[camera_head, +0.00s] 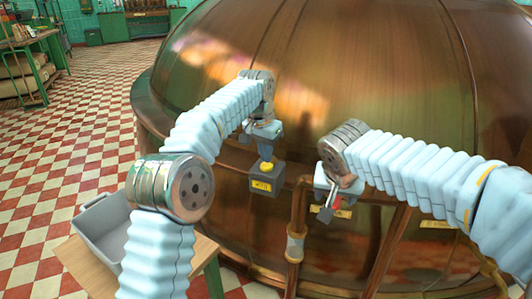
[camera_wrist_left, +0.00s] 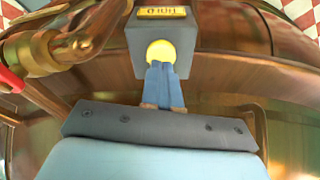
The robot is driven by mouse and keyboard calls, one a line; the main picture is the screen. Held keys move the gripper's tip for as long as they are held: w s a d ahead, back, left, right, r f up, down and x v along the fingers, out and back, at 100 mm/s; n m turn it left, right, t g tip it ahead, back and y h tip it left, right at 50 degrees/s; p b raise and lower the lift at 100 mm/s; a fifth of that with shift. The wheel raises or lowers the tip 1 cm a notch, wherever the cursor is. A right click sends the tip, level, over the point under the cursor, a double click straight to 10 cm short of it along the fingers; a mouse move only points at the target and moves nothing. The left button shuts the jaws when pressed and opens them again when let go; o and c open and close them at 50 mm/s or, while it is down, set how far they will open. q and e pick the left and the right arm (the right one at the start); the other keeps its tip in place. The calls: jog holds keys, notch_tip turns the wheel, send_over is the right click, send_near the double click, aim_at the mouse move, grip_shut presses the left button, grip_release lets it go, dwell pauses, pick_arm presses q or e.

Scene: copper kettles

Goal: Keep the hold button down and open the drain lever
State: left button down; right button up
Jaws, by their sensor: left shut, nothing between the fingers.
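The hold button is a yellow knob on a dark grey box (camera_head: 264,182) with a yellow label, fixed at the side of the copper kettle. My left gripper (camera_head: 265,152) is above it. In the left wrist view its blue fingers (camera_wrist_left: 164,82) are shut together with their tips at the yellow button (camera_wrist_left: 160,52), overlapping it; how far it is pressed I cannot tell. The drain lever (camera_head: 342,212) has a red handle and sits on a copper pipe; its red part (camera_wrist_left: 10,80) also shows in the left wrist view. My right gripper (camera_head: 338,192) is right at the lever; its fingers are mostly hidden.
The big copper kettle (camera_head: 330,60) fills the back and right. Copper pipes (camera_head: 296,225) run down below the lever. A grey bin (camera_head: 103,228) stands on a wooden table (camera_head: 80,262) at lower left. The checkered floor at left is open.

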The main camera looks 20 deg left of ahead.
pick_arm(q)
jog(key=shift+f, duration=0.2)
dwell(0.5)
jog(key=shift+f, duration=0.55)
pick_arm(e)
jog(key=shift+c, duration=0.3)
jog(key=c, duration=1.1)
jog(key=shift+o, duration=0.2)
jog(key=shift+w+d+n+y, duration=0.1)
jog(key=shift+d+n+y, duration=0.5)
jog(key=shift+d+n, duration=0.55)
jog(key=shift+w+d+n+g+y, duration=0.2)
jog(key=shift+d+n+y, duration=0.1)
jog(key=shift+d+n, duration=0.3)
jog(key=shift+w+d+n+g+y, duration=0.15)
jog(key=shift+d+n+y, duration=0.2)
jog(key=shift+n, duration=0.3)
